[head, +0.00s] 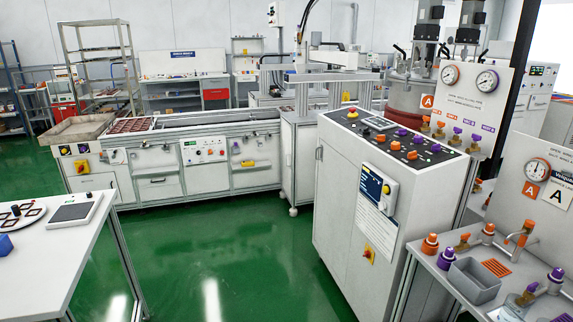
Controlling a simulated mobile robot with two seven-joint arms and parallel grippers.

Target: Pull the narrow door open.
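A tall white control cabinet (336,200) stands right of centre on the green floor. A small vertical handle (319,153) is at the left edge of its front face. The tall, narrow front panel by this handle looks like the narrow door, and it appears shut, flush with the cabinet. I cannot clearly make out its hinge side. Neither of my grippers is in view.
The green floor (230,260) before the cabinet is clear. A white table (50,255) stands at the left front. A side bench with a grey bin (474,282) and orange and purple fittings stands at the right. A conveyor bench (205,165) runs behind.

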